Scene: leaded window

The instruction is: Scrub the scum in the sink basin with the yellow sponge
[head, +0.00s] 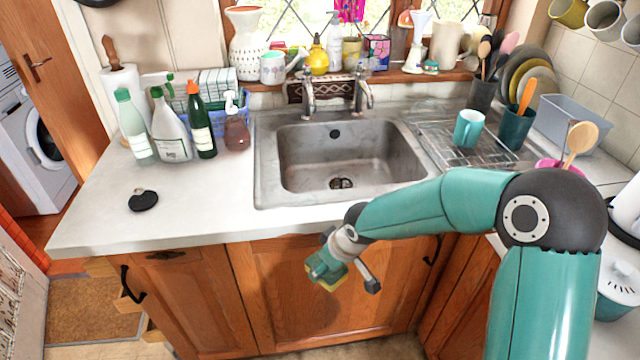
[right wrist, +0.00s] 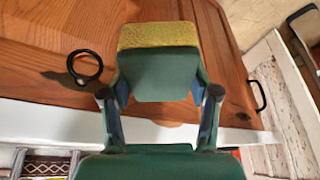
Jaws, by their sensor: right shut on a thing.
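My right gripper (head: 338,268) is shut on the yellow sponge (head: 329,285) and holds it in front of the cupboard doors, below the counter's front edge. In the right wrist view, the sponge (right wrist: 158,36) shows a yellow layer beyond a green block between the fingers of the gripper (right wrist: 160,95). The metal sink basin (head: 295,155) lies behind and above the gripper, apart from it. Its inside looks greyish and blotchy; I cannot tell scum from stains or shading. My left gripper is out of view.
Two taps (head: 308,95) stand behind the basin. Bottles (head: 198,120) and a blue basket crowd the counter's back left. A black round object (head: 143,199) lies at the front left. A teal mug (head: 468,128) stands on the draining rack at the right.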

